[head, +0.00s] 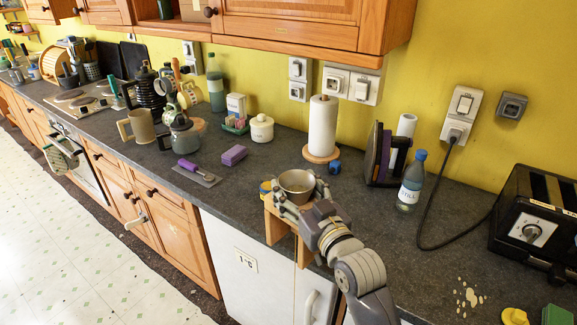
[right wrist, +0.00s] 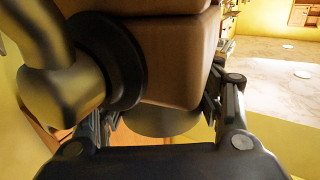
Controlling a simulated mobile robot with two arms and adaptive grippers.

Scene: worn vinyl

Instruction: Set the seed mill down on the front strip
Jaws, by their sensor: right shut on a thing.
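The seed mill appears as a wooden body (head: 278,228) with a round metal bowl-like top (head: 297,187), at the counter's front edge in the head view. My right gripper (head: 302,208) is shut on it from the right. In the right wrist view the brown wooden body (right wrist: 170,60) fills the space between the fingers (right wrist: 163,112), with a brass-coloured crank on a black collar at left. The front strip is the dark counter's front edge band (head: 228,208); the mill overlaps it in the picture. I cannot tell whether the mill touches it. My left gripper does not show.
A paper towel roll (head: 322,128) stands behind the mill, with a blue item (head: 334,167) beside it. A water bottle (head: 411,182) and a toaster (head: 537,225) are to the right. A purple-handled scraper (head: 197,172) and purple sponge (head: 233,155) lie left. Counter between mill and bottle is clear.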

